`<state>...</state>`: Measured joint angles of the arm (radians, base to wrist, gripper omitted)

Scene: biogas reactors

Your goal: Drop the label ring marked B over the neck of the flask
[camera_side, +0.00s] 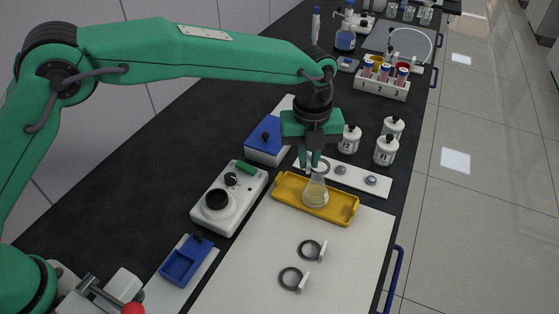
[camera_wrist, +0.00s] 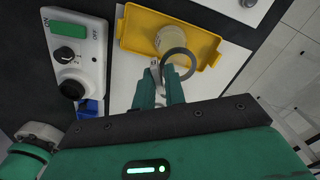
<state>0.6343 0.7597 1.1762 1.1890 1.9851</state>
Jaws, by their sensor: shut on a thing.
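My gripper (camera_side: 312,162) points down above the yellow tray and is shut on a dark grey label ring (camera_side: 322,168) by its tag. The wrist view shows the same ring (camera_wrist: 191,63) held out from my gripper's jaws (camera_wrist: 158,78). Its letter is not readable. The flask (camera_side: 315,194), clear with pale yellow liquid, stands upright in the yellow tray (camera_side: 345,219). The ring is at about the height of the flask's neck or above it; whether it encircles the neck I cannot tell. In the wrist view the ring partly overlaps the flask (camera_wrist: 170,38).
Two more rings with white tags lie on the white mat (camera_side: 345,265): one ring (camera_side: 309,249) and another (camera_side: 291,278). A white switch box (camera_side: 229,197) stands left of the tray. White bottles (camera_side: 386,150) and a tube rack (camera_side: 381,85) stand behind.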

